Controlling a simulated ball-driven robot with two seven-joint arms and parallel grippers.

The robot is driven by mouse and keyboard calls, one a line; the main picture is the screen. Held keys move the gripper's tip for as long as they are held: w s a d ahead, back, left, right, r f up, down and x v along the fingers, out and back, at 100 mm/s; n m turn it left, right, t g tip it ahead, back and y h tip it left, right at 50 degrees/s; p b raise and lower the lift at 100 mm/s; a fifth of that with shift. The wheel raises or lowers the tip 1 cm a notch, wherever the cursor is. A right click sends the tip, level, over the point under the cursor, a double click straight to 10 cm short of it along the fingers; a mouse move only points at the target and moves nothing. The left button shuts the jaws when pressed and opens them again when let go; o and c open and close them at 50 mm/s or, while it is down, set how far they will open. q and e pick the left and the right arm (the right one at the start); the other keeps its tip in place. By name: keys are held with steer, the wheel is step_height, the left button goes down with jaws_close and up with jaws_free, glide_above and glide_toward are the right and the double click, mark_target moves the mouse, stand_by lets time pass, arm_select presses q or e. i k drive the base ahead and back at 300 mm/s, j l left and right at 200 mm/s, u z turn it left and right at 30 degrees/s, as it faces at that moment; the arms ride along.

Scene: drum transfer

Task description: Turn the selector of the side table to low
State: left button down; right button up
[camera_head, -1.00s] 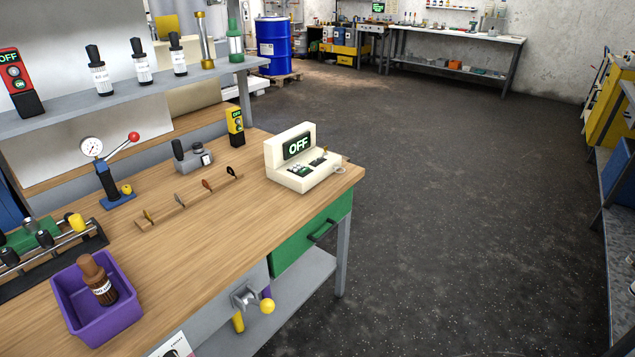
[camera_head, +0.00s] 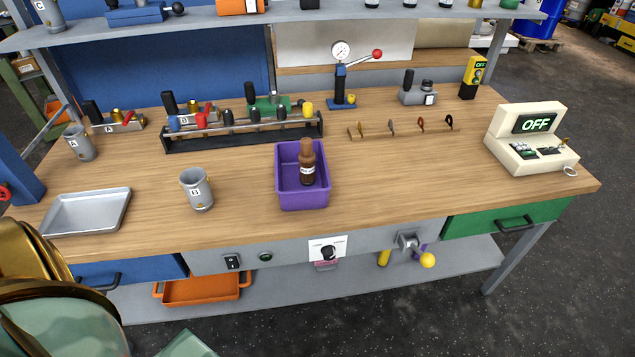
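A black rotary selector knob (camera_head: 327,252) sits on a white label plate (camera_head: 340,243) on the grey front panel of the wooden-topped table (camera_head: 400,190). The lettering on the plate is too small to read, and I cannot tell which mark the knob points to. Neither of my grippers is in view.
The same front panel holds a rocker switch (camera_head: 232,263), a green button (camera_head: 265,257) and a crank with a yellow ball (camera_head: 428,260). A purple bin (camera_head: 290,198) with a brown bottle (camera_head: 307,165) stands above the knob. An "OFF" console (camera_head: 525,145) stands at the right end. Dark floor (camera_head: 400,330) lies clear in front.

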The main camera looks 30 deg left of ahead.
mark_target(328, 249)
steer(key=u, duration=0.9)
